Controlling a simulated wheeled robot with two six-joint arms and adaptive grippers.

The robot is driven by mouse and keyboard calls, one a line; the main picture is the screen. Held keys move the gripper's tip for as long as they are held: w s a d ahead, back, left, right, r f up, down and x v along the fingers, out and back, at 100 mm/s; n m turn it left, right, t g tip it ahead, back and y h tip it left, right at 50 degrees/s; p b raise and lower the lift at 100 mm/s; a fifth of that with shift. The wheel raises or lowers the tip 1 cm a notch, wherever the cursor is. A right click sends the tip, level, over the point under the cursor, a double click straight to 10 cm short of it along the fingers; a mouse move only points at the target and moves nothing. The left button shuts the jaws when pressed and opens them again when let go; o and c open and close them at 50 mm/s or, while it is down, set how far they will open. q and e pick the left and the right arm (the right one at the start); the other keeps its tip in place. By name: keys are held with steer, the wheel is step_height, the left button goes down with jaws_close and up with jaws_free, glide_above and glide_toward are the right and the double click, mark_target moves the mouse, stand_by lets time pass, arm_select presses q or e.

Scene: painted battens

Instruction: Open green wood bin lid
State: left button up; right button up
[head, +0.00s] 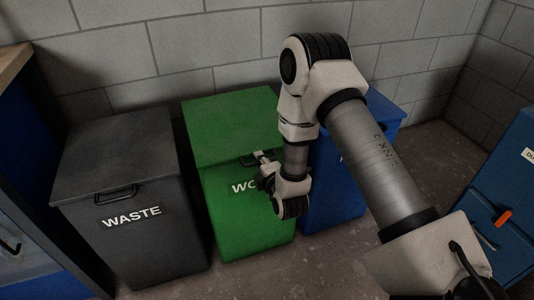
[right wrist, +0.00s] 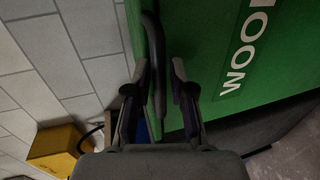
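The green wood bin (head: 245,215) stands between a grey bin and a blue bin. Its green lid (head: 232,122) lies shut on top, with a black handle (head: 247,160) at the front. My right gripper (head: 264,160) is at this handle, and its wrist covers part of the white label. In the right wrist view, the black handle bar (right wrist: 156,65) runs between the two fingers of my right gripper (right wrist: 158,75). The fingers are apart, with a gap visible beside the bar. My left gripper is not in view.
The grey waste bin (head: 135,215) is close on the left, and the blue bin (head: 340,190) close on the right, partly behind my arm. A block wall (head: 190,45) stands behind. A blue cabinet (head: 500,195) is at the far right. A yellow object (right wrist: 55,150) shows in the wrist view.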

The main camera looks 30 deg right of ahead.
jaws_close()
step_height(320, 180, up, 8)
steer(key=g+p, duration=0.1)
steer(key=p, duration=0.9)
steer(key=shift+w+g+y+p, duration=0.3)
steer(key=shift+w+p, duration=0.05)
steer(key=shift+w, duration=0.1)
